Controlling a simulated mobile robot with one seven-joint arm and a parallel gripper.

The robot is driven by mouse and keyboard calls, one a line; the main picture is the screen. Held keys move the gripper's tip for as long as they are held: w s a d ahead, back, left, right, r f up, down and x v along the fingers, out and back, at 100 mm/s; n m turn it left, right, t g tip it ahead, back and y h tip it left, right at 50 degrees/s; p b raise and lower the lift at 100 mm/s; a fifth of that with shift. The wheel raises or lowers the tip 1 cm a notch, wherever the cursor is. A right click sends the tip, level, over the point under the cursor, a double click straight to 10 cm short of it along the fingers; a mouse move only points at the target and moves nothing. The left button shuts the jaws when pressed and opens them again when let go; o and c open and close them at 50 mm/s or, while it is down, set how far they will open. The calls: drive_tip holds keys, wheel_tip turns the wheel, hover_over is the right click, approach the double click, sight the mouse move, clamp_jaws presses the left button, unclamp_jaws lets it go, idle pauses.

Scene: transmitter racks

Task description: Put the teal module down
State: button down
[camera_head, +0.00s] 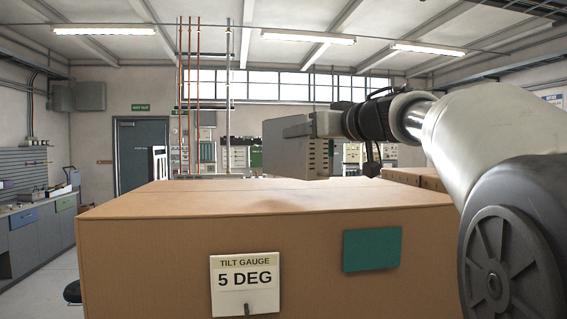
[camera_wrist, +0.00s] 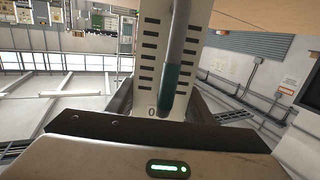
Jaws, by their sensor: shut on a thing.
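My gripper (camera_head: 316,125) is shut on a pale grey box-shaped module (camera_head: 290,157) with slots in its side. In the wrist view the module (camera_wrist: 150,62) shows rows of dark slots and a grey bar with a teal lower part (camera_wrist: 171,88), between the dark fingers of my gripper (camera_wrist: 160,100). The module looks upright, at the far side of a big cardboard box (camera_head: 150,245). Its lower edge meets the line of the box top in the picture; I cannot tell whether it touches. The rest of the module's teal, if any, is hidden.
The box carries a "TILT GAUGE 5 DEG" card (camera_head: 245,284) and a teal patch (camera_head: 372,249) on its near face. More cardboard (camera_head: 414,178) lies behind at the right. A workbench (camera_head: 40,232) runs along the left wall. The visible box top (camera_head: 160,196) is bare.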

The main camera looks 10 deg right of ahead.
sight(332, 147)
drive_tip(key=shift+f+b, duration=0.85)
drive_tip(key=shift+f, duration=0.9)
drive_tip(key=shift+f, duration=0.1)
drive_tip(key=c, duration=1.3)
unclamp_jaws()
drive_tip(key=shift+f, duration=0.25)
drive_tip(key=o, duration=0.4)
drive_tip(key=shift+s+r, duration=0.2)
drive_tip(key=v, duration=1.1)
drive_tip(key=shift+s+d, duration=0.1)
drive_tip(key=shift+s, duration=0.25)
